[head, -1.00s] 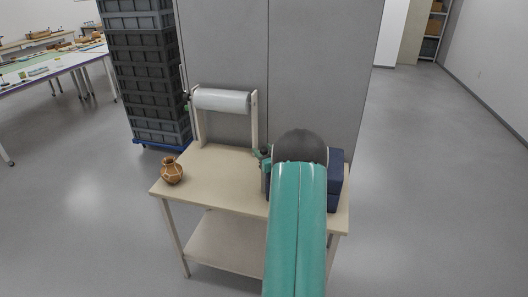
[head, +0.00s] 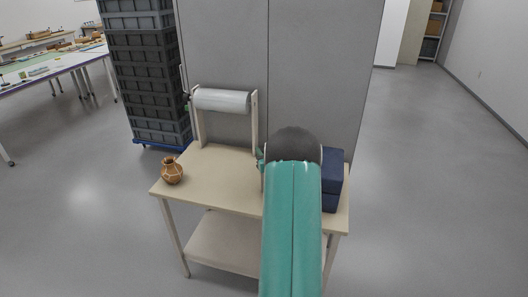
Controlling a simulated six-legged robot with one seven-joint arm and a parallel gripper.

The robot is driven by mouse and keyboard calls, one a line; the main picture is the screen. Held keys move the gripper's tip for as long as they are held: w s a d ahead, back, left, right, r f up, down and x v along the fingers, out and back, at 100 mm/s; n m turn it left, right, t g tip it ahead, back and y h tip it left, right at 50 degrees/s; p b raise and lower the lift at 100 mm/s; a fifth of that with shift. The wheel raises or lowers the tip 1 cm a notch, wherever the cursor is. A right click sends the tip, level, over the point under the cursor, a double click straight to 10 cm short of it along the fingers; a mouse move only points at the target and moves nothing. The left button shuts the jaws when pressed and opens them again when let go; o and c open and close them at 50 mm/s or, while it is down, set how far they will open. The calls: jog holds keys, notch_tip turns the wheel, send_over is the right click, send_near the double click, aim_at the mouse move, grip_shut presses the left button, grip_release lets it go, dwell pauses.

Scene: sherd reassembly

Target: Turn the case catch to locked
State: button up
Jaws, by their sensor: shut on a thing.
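The dark blue case (head: 332,182) stands at the right end of a beige table. My green arm with its dark rounded joint covers its left part. The catch is hidden, so its position cannot be seen. My gripper is hidden behind my own arm. Only a small green and grey piece of my arm's far end shows left of the dark joint, and no fingertips are visible.
The beige table (head: 215,178) has a lower shelf. A brown patterned pot (head: 172,171) stands at its left end. A roll of wrap (head: 222,101) hangs on a frame at the back. Stacked grey crates (head: 150,80) stand behind left. Open floor lies right.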

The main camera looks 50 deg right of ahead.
jog(key=m+g+h, duration=0.4)
jog(key=shift+w+a+h, duration=0.15)
jog(key=shift+h, duration=0.25)
jog(key=m+g+h, duration=0.3)
jog(key=m+g, duration=0.1)
jog(key=g, duration=0.1)
jog(key=shift+g, duration=0.3)
jog(key=m+g, duration=0.2)
jog(key=g, duration=0.1)
jog(key=m+g+h, duration=0.1)
jog(key=m+g, duration=0.1)
jog(key=g, duration=0.1)
jog(key=shift+m+g, duration=0.3)
jog(key=shift+g, duration=0.1)
jog(key=shift+m+g+y, duration=0.4)
jog(key=shift+m+g, duration=1.5)
jog(key=shift+g, duration=1.3)
jog(key=o, duration=1)
jog(key=shift+c, duration=0.2)
jog(key=v, duration=1.3)
jog(key=shift+a, duration=0.25)
